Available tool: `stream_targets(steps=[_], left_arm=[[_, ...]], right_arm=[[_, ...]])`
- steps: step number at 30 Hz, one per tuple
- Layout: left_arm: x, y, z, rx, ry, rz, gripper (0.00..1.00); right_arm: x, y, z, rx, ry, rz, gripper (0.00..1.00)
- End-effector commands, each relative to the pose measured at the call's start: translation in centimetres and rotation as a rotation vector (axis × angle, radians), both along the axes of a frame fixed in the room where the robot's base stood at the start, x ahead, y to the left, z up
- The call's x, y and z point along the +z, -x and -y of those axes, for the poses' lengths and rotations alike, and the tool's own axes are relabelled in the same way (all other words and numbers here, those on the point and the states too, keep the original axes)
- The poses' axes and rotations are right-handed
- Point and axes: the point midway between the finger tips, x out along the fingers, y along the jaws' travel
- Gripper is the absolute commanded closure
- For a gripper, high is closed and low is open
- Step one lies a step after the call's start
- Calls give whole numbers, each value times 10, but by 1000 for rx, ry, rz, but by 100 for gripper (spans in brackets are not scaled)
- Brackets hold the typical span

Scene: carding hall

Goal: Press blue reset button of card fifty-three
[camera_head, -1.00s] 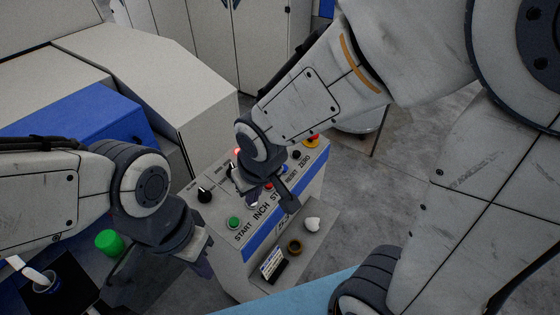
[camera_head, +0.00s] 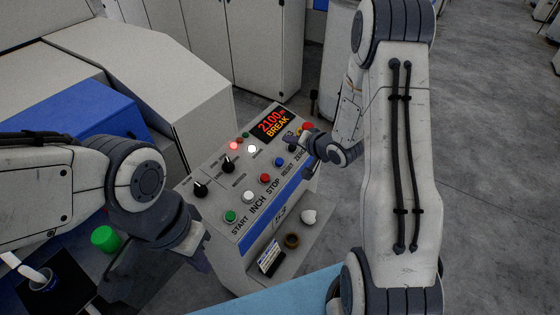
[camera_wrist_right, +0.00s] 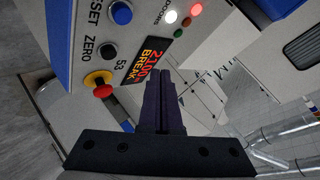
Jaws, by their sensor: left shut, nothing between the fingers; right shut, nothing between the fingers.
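The panel of card 53 (camera_head: 215,205) carries a row of buttons marked START, INCH, STOP, RESET and ZERO. The blue reset button (camera_head: 279,162) lies between the red stop button (camera_head: 265,179) and the black zero button (camera_head: 292,147). It also shows at the top of the right wrist view (camera_wrist_right: 121,13), uncovered. My right gripper (camera_head: 290,140) is shut and empty over the panel's far right part, by the display and zero button, apart from the blue button. Its shut fingers (camera_wrist_right: 161,78) point past the display in the wrist view. My left gripper (camera_head: 203,260) is shut, low beside the panel's left side.
The display (camera_head: 272,123) reads 2100 m BREAK. A red and yellow mushroom button (camera_wrist_right: 101,86) sits near my right fingers. Red (camera_head: 234,146) and white (camera_head: 252,149) lamps are lit. A shelf below holds a brown ring (camera_head: 291,240), a white lump (camera_head: 309,216) and a small labelled block (camera_head: 270,257).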

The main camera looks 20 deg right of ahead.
Motion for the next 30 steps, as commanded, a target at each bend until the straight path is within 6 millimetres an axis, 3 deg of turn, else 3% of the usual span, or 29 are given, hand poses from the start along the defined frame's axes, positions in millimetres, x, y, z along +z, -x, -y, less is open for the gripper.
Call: stream_targets(steps=[8, 21, 30], left_arm=[[-10, 0, 0, 0, 0, 0, 100], [-67, 0, 0, -2, 0, 0, 100], [-78, 0, 0, -1, 0, 0, 100]], right_arm=[[-10, -2, -2, 1, 2, -1, 100], [-68, -12, -10, 1, 3, 0, 100], [-86, -18, -14, 1, 3, 0, 100]])
